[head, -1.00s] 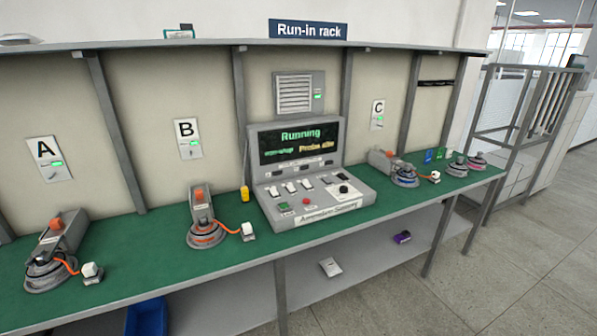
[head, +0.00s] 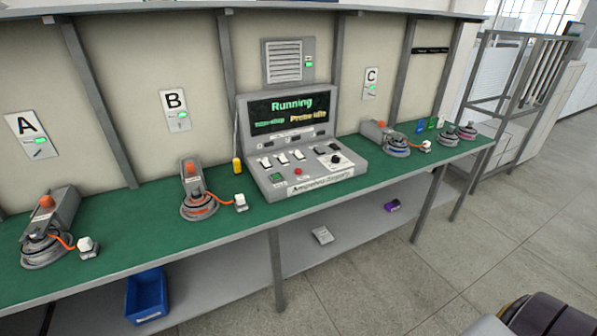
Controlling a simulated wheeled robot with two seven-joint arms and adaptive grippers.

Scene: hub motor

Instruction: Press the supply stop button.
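The grey control console (head: 335,168) stands on the green bench, a little right of the picture's middle. Its screen (head: 290,112) shows "Running" in green, with smaller green and orange text below. A round red button (head: 298,171) sits on the sloped front panel, right of a green button (head: 277,178). The small labels are too blurred to read, so I cannot confirm which is the supply stop button. White switches (head: 282,159) and a black knob (head: 336,160) are above. Nothing touches the console.
Motor stations stand along the green bench (head: 120,228) under panels A (head: 32,135), B (head: 174,110) and C (head: 370,84). A yellow bottle (head: 236,166) stands just left of the console. A blue bin (head: 147,296) is below the bench. The floor (head: 390,285) in front is clear.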

